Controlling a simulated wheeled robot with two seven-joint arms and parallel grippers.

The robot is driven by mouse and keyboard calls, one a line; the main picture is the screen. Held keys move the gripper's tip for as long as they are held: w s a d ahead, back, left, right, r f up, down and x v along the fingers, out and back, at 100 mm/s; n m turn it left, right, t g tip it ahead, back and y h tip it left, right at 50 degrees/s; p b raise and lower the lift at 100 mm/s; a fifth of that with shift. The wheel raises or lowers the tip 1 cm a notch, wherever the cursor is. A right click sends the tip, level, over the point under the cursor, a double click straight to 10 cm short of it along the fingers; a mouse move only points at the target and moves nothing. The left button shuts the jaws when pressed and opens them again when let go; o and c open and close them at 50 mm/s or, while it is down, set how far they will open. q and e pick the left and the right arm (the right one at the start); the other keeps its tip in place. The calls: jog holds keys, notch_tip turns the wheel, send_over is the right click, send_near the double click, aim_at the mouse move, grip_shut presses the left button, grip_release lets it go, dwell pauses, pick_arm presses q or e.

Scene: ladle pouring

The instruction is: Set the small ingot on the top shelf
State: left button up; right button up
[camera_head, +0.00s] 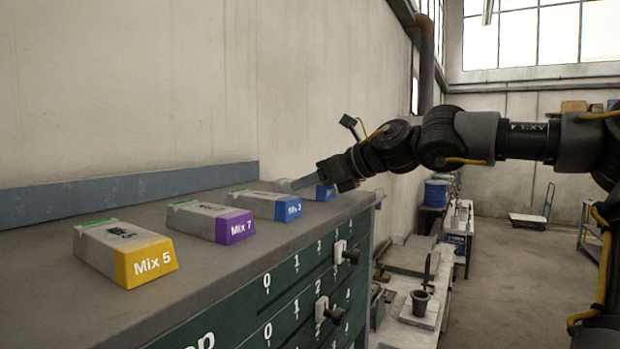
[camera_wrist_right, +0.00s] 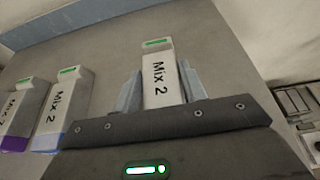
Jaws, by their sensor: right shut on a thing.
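A small grey ingot with a blue end (camera_head: 325,192) is at the far end of the row on the cabinet top (camera_head: 262,258). My right gripper (camera_head: 306,183) is shut on it, with one finger partly covering it in the head view. In the right wrist view this ingot (camera_wrist_right: 158,75), marked Mix 2, sits between the two fingers of the right gripper (camera_wrist_right: 160,92); its near end is hidden behind the gripper body. It looks to be at or just above the top surface; any gap is too small to tell. My left gripper is not in view.
Beside it stand a blue Mix 2 ingot (camera_head: 268,205), a purple Mix 7 ingot (camera_head: 210,220) and a yellow Mix 5 ingot (camera_head: 127,252). A raised blue-grey back edge (camera_head: 130,190) runs along the wall. The cabinet front has sliding knobs (camera_head: 328,311).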

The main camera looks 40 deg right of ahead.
jog(key=shift+a+r, duration=0.1)
jog(key=shift+a, duration=0.05)
jog(key=shift+a, duration=0.1)
jog(key=o, duration=1.4)
jog(key=shift+c, duration=0.2)
jog(key=shift+f, duration=0.2)
jog(key=shift+r, duration=0.15)
jog(key=shift+s, duration=0.15)
jog(key=b+v, duration=0.5)
jog(key=v, duration=0.6)
jog(key=shift+s+d+r, duration=0.2)
jog(key=shift+s, duration=0.1)
